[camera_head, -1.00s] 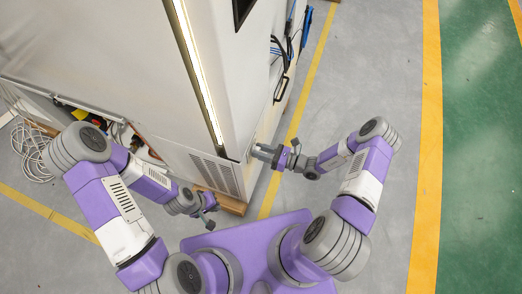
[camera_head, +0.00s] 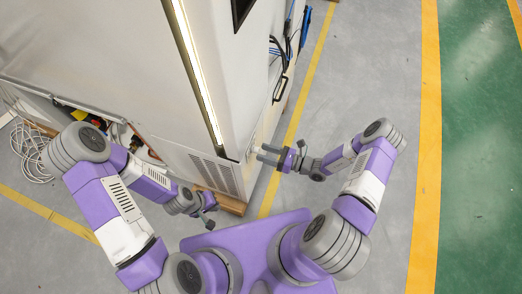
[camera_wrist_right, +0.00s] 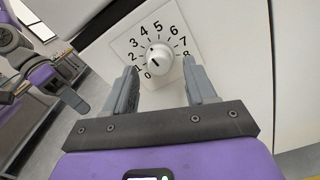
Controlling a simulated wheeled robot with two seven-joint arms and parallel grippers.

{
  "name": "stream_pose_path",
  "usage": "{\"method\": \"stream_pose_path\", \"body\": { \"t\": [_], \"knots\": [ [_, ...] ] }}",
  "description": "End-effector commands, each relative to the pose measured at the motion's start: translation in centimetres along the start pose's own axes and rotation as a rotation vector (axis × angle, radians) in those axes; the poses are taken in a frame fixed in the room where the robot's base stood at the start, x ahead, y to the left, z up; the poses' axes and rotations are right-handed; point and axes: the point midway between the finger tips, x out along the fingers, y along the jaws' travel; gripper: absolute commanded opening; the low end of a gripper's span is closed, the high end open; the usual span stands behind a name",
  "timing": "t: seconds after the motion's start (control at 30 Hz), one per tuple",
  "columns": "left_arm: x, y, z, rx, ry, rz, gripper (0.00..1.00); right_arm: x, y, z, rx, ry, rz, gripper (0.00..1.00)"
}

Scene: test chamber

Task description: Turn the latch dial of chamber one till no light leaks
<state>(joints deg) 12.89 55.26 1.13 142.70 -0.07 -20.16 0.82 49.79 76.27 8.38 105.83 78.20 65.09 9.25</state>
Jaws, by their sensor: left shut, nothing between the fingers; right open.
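The white latch dial (camera_wrist_right: 158,58) is on the chamber's pale face, ringed by black numerals from 0 to 8. A dark mark shows on its knob; I cannot tell its exact reading. My right gripper (camera_wrist_right: 160,70) is open, with its fingertips on either side of the dial and no clear contact. In the head view the right gripper (camera_head: 260,153) is at the chamber's lower corner, where the dial is hidden. A bright strip of light (camera_head: 195,70) runs along the chamber's (camera_head: 110,50) vertical edge. My left gripper (camera_head: 210,225) is shut and empty, low before the vented panel.
A vented panel (camera_head: 213,172) is low on the chamber's front. Blue and black cables (camera_head: 283,50) and a black handle (camera_head: 280,88) are on its right side. Coiled pale cables (camera_head: 32,150) lie on the floor at left. Open grey floor (camera_head: 385,50) is at right.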

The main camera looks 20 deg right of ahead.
Motion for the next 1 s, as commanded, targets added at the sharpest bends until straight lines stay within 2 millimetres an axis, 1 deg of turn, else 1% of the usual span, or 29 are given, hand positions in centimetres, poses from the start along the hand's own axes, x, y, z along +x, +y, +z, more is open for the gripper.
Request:
{"method": "stream_pose_path", "body": {
  "t": [0.03,0.2,0.33,0.47,0.93,1.0],
  "knots": [
    [-0.3,0.1,0.0,0.0,0.0,0.0,0.0,-1.1,-0.1,0.1,0.0,0.001,-0.004,0.56],
    [-0.6,0.2,0.0,0.0,0.0,0.0,0.0,-3.7,0.0,0.1,-0.001,0.001,-0.003,0.56],
    [-0.7,0.3,0.0,0.0,0.0,0.0,0.0,-4.9,0.0,0.1,-0.001,0.0,-0.001,0.56],
    [-0.7,0.3,0.0,0.0,0.0,0.0,0.0,-5.2,0.0,0.0,-0.001,0.0,0.0,0.56],
    [-0.7,0.2,0.0,0.0,0.0,0.0,0.0,-5.2,0.0,0.0,0.0,0.0,0.001,0.56],
    [-0.7,0.3,0.0,0.0,0.0,0.0,0.0,-4.9,0.4,-0.1,-0.004,0.014,0.015,0.56]
  ]
}}
